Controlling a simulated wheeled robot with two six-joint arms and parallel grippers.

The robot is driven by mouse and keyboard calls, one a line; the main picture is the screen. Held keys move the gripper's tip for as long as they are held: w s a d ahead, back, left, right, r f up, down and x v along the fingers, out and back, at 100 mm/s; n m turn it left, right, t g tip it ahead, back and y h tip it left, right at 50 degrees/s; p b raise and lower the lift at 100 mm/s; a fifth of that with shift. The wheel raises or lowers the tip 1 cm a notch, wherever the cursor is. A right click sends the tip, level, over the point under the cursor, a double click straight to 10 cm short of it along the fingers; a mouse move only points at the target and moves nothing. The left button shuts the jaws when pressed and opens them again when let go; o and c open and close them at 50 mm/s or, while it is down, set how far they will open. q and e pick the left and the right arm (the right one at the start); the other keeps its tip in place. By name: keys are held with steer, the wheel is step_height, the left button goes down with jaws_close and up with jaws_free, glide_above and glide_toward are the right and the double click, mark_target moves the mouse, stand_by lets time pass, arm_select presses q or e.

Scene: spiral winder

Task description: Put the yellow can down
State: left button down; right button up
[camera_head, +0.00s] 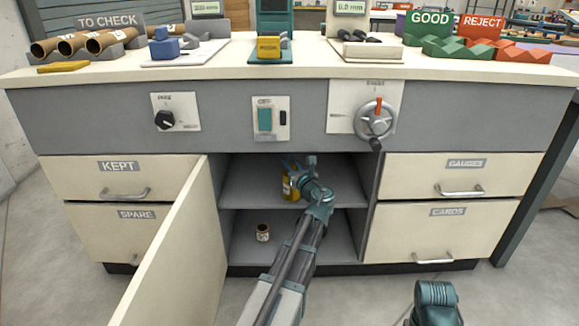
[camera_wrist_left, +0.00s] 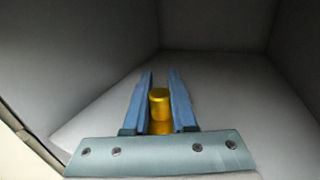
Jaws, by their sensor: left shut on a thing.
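The yellow can (camera_head: 288,188) is inside the open cabinet, at the upper shelf (camera_head: 245,185). My left gripper (camera_head: 294,170) reaches in through the doorway and is shut on the can. In the left wrist view the yellow can (camera_wrist_left: 159,104) stands between the two blue fingers (camera_wrist_left: 160,85), with one finger on each side. I cannot tell whether its base touches the shelf. My right gripper is out of view.
The cabinet door (camera_head: 172,255) stands open on the left. A small brown jar (camera_head: 262,233) with a pale label sits on the lower shelf. Drawers flank the opening. The worktop (camera_head: 220,68) above holds tubes, blocks and signs. The shelf's right part looks clear.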

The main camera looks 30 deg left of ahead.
arm_select(q)
steer(key=shift+f, duration=0.15)
steer(key=c, duration=0.7)
jaws_free()
steer(key=shift+c, duration=0.2)
steer(key=shift+d+r, duration=0.1)
steer(key=shift+r, duration=0.15)
steer(key=v, duration=1.2)
